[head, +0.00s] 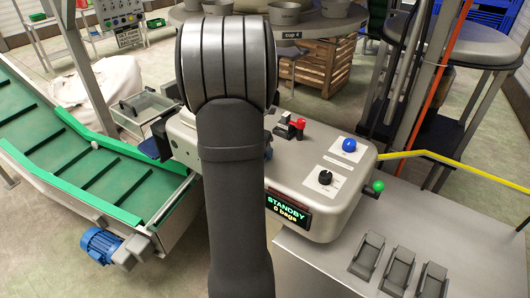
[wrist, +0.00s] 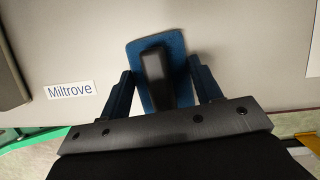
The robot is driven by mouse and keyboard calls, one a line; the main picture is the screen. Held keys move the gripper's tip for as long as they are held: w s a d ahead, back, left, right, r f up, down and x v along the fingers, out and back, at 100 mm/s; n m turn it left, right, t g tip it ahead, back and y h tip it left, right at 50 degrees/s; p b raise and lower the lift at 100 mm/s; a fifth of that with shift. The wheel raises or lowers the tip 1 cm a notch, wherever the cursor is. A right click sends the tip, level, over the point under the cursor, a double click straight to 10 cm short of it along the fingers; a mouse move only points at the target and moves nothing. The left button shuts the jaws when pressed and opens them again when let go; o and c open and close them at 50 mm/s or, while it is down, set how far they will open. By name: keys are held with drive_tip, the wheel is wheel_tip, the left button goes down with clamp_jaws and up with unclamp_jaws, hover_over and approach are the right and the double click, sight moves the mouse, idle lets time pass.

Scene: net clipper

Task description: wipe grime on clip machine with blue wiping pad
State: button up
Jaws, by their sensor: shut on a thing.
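The clip machine (head: 330,160) is a light grey rounded housing with a screen reading "STANDBY 0 bags". In the wrist view its plain grey face (wrist: 235,35) fills most of the picture. My gripper (wrist: 159,68) is shut on the black handle of the blue wiping pad (wrist: 178,45), with one dark blue finger on each side. The pad lies over the grey face; I cannot tell whether it touches. No grime shows clearly; the pad and gripper hide part of the face. In the head view my arm hides the pad and the machine's middle.
The machine's top carries a blue knob (head: 349,145), a black dial (head: 325,177) and a red-handled switch (head: 298,124). A green button (head: 377,186) and yellow rail (head: 440,159) are at right. A green conveyor (head: 110,175) stands left. A "Miltrove" label (wrist: 72,90) is beside the pad.

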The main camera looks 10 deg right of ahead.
sight(288, 163)
drive_tip(key=shift+w+a, duration=0.3)
drive_tip(key=shift+a, duration=0.1)
drive_tip(key=shift+w+d, duration=0.3)
drive_tip(key=shift+d, duration=0.2)
drive_tip(key=shift+w+d, duration=0.3)
drive_tip(key=shift+d, duration=0.2)
drive_tip(key=shift+s+d, duration=3.5)
drive_tip(key=shift+s, duration=0.1)
drive_tip(key=shift+w+a, duration=3.55)
drive_tip(key=shift+w+a+r, duration=0.1)
drive_tip(key=shift+w+a, duration=0.05)
drive_tip(key=shift+w, duration=0.05)
drive_tip(key=shift+s+r, duration=0.1)
drive_tip(key=shift+r, duration=3.85)
